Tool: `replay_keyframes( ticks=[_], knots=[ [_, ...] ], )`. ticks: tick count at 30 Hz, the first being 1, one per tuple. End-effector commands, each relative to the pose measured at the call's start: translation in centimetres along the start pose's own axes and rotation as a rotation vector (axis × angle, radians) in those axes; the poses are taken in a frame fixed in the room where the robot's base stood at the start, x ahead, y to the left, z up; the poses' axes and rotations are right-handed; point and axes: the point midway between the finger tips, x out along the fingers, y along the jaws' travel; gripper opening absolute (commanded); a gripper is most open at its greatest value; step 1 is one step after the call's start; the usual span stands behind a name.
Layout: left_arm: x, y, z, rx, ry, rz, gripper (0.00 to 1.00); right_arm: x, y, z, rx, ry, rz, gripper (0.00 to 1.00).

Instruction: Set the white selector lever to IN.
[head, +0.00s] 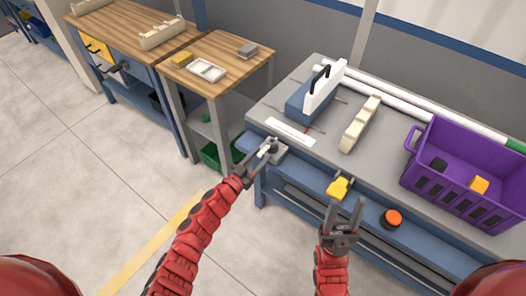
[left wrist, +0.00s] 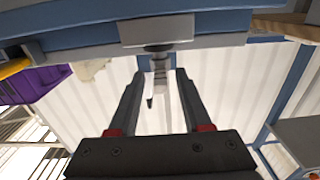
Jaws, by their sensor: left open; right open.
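The white selector lever (head: 265,150) sits on a small grey mount (head: 277,148) at the left front corner of the grey workbench. In the left wrist view the mount (left wrist: 155,30) is at the top centre, and the pale lever (left wrist: 160,68) hangs from it between my fingertips. My left gripper (head: 258,161) is open, with its fingers on either side of the lever; I cannot tell whether they touch it. It also shows in the left wrist view (left wrist: 160,78). My right gripper (head: 343,212) is open and empty in front of the bench. No IN marking is readable.
On the workbench (head: 330,165) are a blue box with a white panel (head: 322,88), a cream notched rack (head: 360,124), white pipes (head: 400,98) and a purple crate (head: 440,180). A yellow part (head: 339,188) and an orange button (head: 392,218) sit along the front edge.

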Motion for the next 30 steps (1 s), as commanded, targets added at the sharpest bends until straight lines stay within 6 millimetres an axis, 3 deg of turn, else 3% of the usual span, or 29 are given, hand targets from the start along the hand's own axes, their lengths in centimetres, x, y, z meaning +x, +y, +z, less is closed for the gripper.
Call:
replay_keyframes(
  ticks=[6,16,24,30],
  knots=[
    [1.8,0.0,0.0,-0.002,0.001,0.0,0.49,0.1,0.0,0.0,0.0,0.0,0.0,0.5],
    [2.1,0.0,0.0,-0.001,0.001,0.001,0.49,0.2,0.0,0.0,0.0,0.0,0.0,0.5],
    [2.1,0.0,0.0,-0.001,0.001,0.0,0.02,0.2,0.0,0.0,0.0,0.0,0.0,0.5],
    [2.1,0.0,0.0,-0.001,0.0,0.0,0.0,0.2,0.0,0.0,0.0,0.0,0.0,0.5]
  ],
)
